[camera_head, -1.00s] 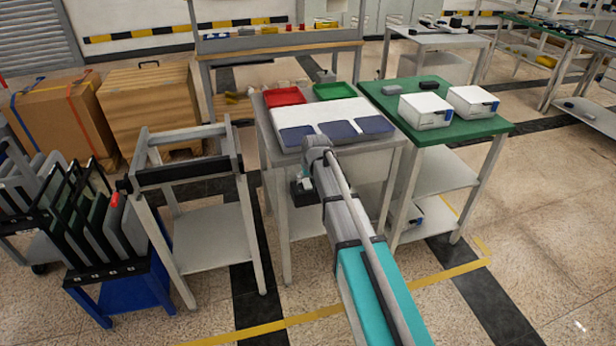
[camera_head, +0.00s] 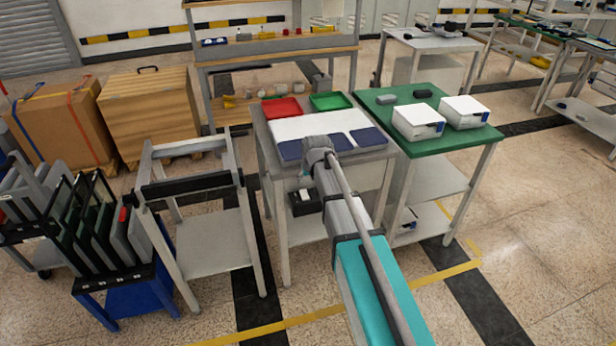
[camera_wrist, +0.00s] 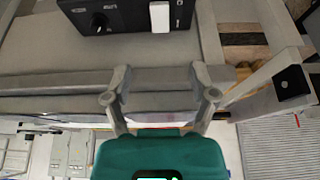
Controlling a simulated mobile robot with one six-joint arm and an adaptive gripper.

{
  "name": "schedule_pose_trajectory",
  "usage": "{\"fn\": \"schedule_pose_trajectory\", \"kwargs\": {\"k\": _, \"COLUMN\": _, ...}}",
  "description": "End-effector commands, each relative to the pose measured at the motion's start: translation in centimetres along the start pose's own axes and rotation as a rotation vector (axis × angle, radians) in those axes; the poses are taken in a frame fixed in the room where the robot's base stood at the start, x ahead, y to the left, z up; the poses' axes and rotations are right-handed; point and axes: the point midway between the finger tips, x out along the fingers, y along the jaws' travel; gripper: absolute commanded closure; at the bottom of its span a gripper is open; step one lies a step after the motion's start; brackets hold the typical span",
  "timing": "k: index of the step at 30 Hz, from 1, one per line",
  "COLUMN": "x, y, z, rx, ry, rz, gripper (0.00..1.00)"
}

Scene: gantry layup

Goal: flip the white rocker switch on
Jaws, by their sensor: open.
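The white rocker switch (camera_wrist: 159,16) is on a black control box (camera_wrist: 125,14) at the top of the wrist view, right of a round black knob (camera_wrist: 98,22). Markings are beside the switch, but I cannot read its position. In the head view the black box (camera_head: 306,203) is on the front of the grey table, below its top. My gripper (camera_wrist: 160,88) is open and empty, its two fingers apart. In the wrist picture it is below the switch and does not touch it.
The grey table (camera_head: 378,153) holds a white sheet, dark blue pads, a red tray (camera_head: 283,108) and a green tray (camera_head: 330,101). A green-topped table (camera_head: 450,142) with white boxes stands close on the right. An empty grey frame stand (camera_head: 205,240) is on the left.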

Motion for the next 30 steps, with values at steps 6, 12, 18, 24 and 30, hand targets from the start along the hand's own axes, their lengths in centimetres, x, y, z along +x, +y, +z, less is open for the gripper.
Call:
{"fn": "schedule_pose_trajectory", "kwargs": {"k": 6, "x": -2.2, "y": 0.2, "z": 1.0, "rx": 0.007, "ry": -0.014, "rz": 0.002, "gripper": 0.26}}
{"fn": "schedule_pose_trajectory", "kwargs": {"k": 12, "x": -3.8, "y": 0.9, "z": 3.3, "rx": 0.027, "ry": -0.054, "rz": 0.006, "gripper": 0.26}}
{"fn": "schedule_pose_trajectory", "kwargs": {"k": 18, "x": -5.4, "y": 1.5, "z": 5.5, "rx": 0.046, "ry": -0.093, "rz": 0.01, "gripper": 0.26}}
{"fn": "schedule_pose_trajectory", "kwargs": {"k": 24, "x": -7.0, "y": 1.9, "z": 7.7, "rx": 0.066, "ry": -0.132, "rz": 0.014, "gripper": 0.26}}
{"fn": "schedule_pose_trajectory", "kwargs": {"k": 30, "x": -8.7, "y": 2.4, "z": 9.9, "rx": 0.087, "ry": -0.172, "rz": 0.018, "gripper": 0.26}}
